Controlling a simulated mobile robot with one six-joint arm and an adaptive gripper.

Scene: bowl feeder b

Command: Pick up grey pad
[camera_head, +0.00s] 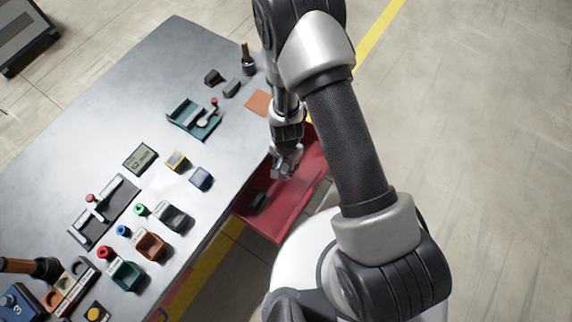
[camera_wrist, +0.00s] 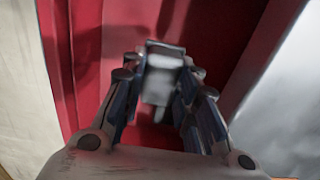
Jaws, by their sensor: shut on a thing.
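My gripper (camera_head: 286,170) is over the red bin (camera_head: 275,222) at the table's right edge. In the wrist view my gripper (camera_wrist: 158,82) is shut on a light grey block-like piece, which I take to be the grey pad (camera_wrist: 160,75). The pad sits between the fingertips with red bin surface behind it. In the head view the pad is hard to make out at the fingertips. I cannot tell whether it touches the bin.
A dark green block (camera_head: 258,202) lies in the red bin. The grey table (camera_head: 120,100) holds a green fixture (camera_head: 194,119), a blue block (camera_head: 201,179), a yellow block (camera_head: 176,161), an orange mat (camera_head: 258,102) and several small parts. The bin walls stand close around my gripper.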

